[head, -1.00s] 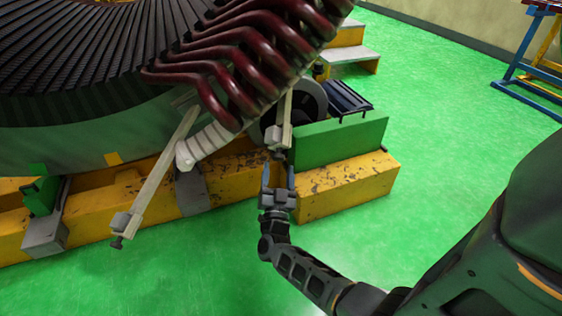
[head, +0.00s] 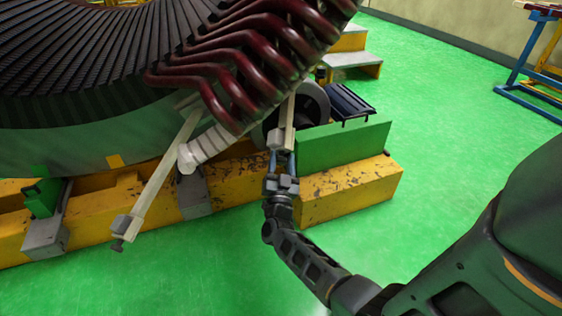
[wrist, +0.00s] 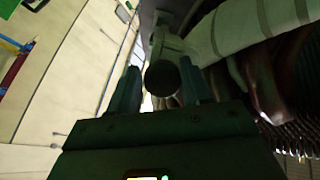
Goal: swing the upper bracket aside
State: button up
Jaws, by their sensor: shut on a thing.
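The upper bracket (head: 287,118) is a narrow pale bar hanging below the dark red coil ends at the right of the stator, with a block at its lower end. My gripper (head: 281,156) is at that lower end from below, its blue fingers shut on the bracket. In the wrist view, the round dark end of the bracket's bolt (wrist: 162,78) sits between my fingers (wrist: 160,70), with the pale bracket behind it. The exact finger contact is hard to see. A second, longer pale bracket (head: 160,180) slants down at the left, away from my gripper.
Red coil ends (head: 245,60) overhang just above the bracket. A white wrapped bundle (head: 205,148) lies left of it. A green block (head: 345,143) on the yellow base (head: 350,188) stands close at the right. Green floor (head: 420,200) is clear farther right.

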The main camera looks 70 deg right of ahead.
jog(key=shift+w+a+r, duration=0.1)
jog(key=shift+w+a, duration=0.1)
jog(key=shift+w, duration=0.1)
grip_shut()
jog(key=shift+r, duration=0.1)
